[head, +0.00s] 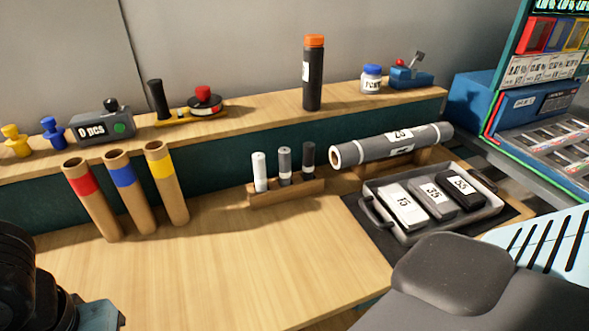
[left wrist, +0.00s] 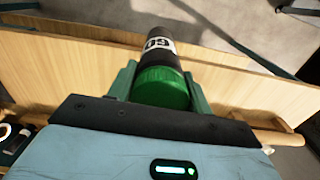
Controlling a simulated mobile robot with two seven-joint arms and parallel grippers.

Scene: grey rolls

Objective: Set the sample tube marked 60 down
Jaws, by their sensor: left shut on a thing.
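My left gripper (left wrist: 161,84) is shut on a dark sample tube (left wrist: 158,44) with a green ribbed cap (left wrist: 162,88) in the left wrist view. The cap is between the two green fingers, towards the camera. A white label (left wrist: 160,43) on the tube is cut off and its number is not clearly readable. The wooden surface (left wrist: 75,55) shows behind the tube; I cannot tell whether they touch. In the head view only part of my left arm shows at the lower left, and the held tube is out of sight. My right gripper is not in view.
A black tube with an orange cap (head: 313,75) stands on the back shelf (head: 255,112). Cardboard tubes (head: 127,190) lean at the left. A grey roll (head: 390,146) lies behind a tray (head: 408,237) of marked blocks. The table's middle front (head: 235,260) is clear.

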